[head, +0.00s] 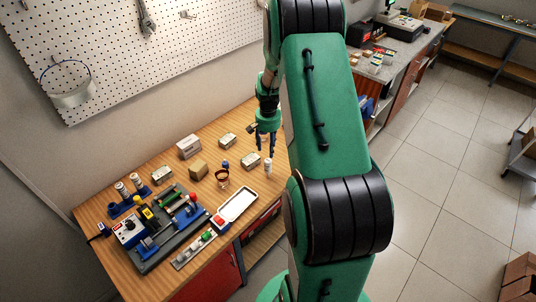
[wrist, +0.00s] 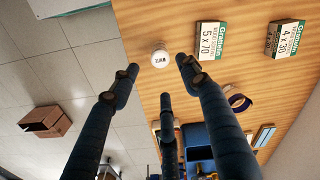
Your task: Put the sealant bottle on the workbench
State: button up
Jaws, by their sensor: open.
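A small white bottle (head: 267,169), which looks like the sealant bottle, stands upright on the wooden workbench (head: 118,207) near its right edge. In the wrist view the white bottle (wrist: 161,58) shows beyond my fingertips, with dark lettering on it and nothing touching it. My gripper (head: 265,148) points down over that end of the bench, close to the bottle. In the wrist view my gripper (wrist: 160,76) has its three fingers spread, with nothing between them. The workbench (wrist: 220,14) also shows there, with its edge just left of the bottle.
Screw boxes (wrist: 211,41) lie right of the bottle. A brown ring-like item (head: 222,177) and a white tray (head: 238,205) stand nearby. A grey fixture (head: 165,230) with blue parts fills the bench's front left. A pegboard (head: 130,45) rises behind. Tiled floor (head: 440,170) lies right.

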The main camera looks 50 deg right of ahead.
jog(key=shift+r, duration=0.75)
jog(key=s+a+r+n+t, duration=0.15)
jog(key=a+r+n, duration=0.35)
jog(key=a+r, duration=1.8)
jog(key=s+a+r+n+t, duration=0.2)
jog(key=s+a+r, duration=0.3)
jog(key=s+a, duration=0.4)
jog(key=s+a+r+n+t, duration=0.2)
jog(key=s+a+r+n, duration=0.2)
jog(key=s+a, duration=0.6)
jog(key=shift+s+a+r, duration=0.25)
jog(key=shift+s+r, duration=0.5)
jog(key=shift+r, duration=0.1)
jog(key=shift+f, duration=0.1)
